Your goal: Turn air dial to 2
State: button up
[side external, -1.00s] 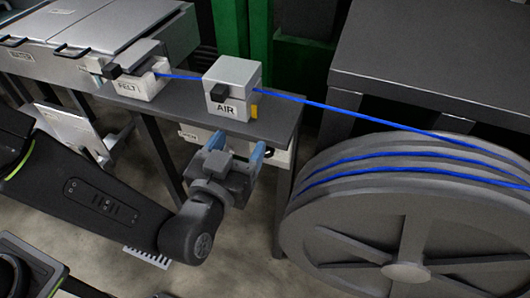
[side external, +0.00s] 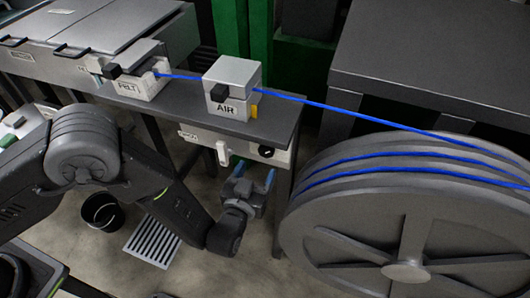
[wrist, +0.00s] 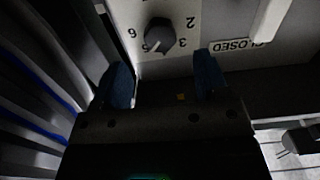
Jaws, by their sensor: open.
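The dial is a dark round knob (wrist: 158,35) on a pale panel (wrist: 120,14) in the wrist view, with numerals, 2 and 3 among them, printed around it upside down. Its light mark seems to point to the picture's lower left, away from the 2. The knob also shows in the side view (side external: 266,152), on the panel under the bench edge. My gripper (side external: 254,175) is open and empty, just below and in front of the panel. In the wrist view its blue fingers (wrist: 162,66) stand either side of the knob, apart from it.
A white handle (side external: 222,152) juts from the panel left of the dial, and a CLOSED label (wrist: 238,45) shows near it. The AIR box (side external: 232,88) sits on the bench above. The cable reel (side external: 405,272) stands close on the right; the blue cable (side external: 310,103) runs above.

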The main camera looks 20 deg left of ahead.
aim_at(265, 154)
jog(key=w, duration=0.6)
jog(key=shift+w, duration=0.35)
jog(key=c, duration=0.9)
jog(key=shift+n, duration=0.4)
jog(key=n, duration=0.3)
jog(key=shift+n, duration=0.4)
jog(key=n, duration=0.4)
jog(key=shift+n, duration=0.3)
